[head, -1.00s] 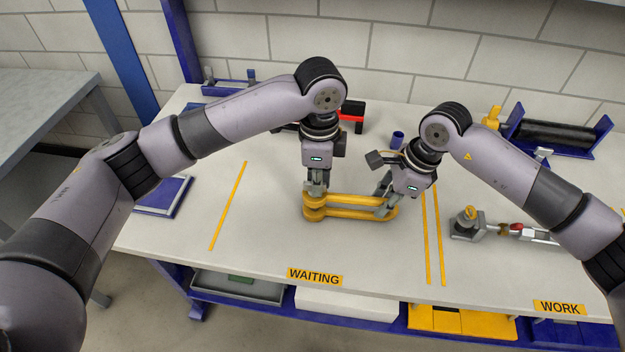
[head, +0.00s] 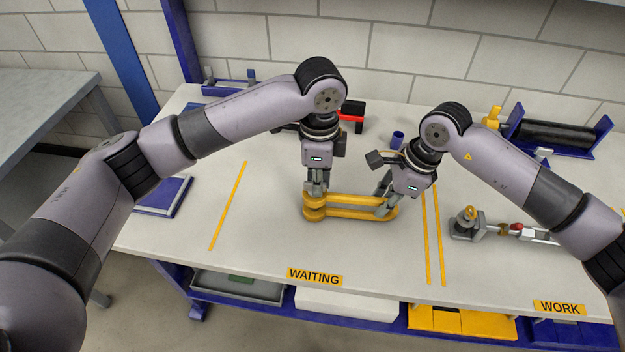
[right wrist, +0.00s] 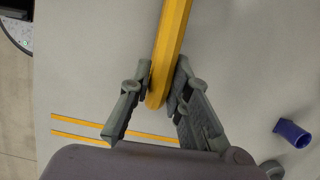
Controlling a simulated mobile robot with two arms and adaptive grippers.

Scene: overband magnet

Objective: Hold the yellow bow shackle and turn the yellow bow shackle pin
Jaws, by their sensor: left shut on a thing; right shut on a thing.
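The yellow bow shackle (head: 350,212) lies on the white table in the area labelled WAITING. Its rounded bow end points right and its pin end is at the left. My left gripper (head: 315,192) points down at the pin end and is shut there on the pin, whose details its fingers mostly hide. My right gripper (head: 383,204) is shut on the bow end. In the right wrist view the bow end of the shackle (right wrist: 168,60) sits between the two grey fingers of my right gripper (right wrist: 160,95).
A grey fitting with a yellow eye (head: 467,223) stands right of the double yellow lines. A blue cup (head: 397,140) stands behind my right gripper. A blue stand with a dark roller (head: 553,134) is at the back right. Table in front of the shackle is clear.

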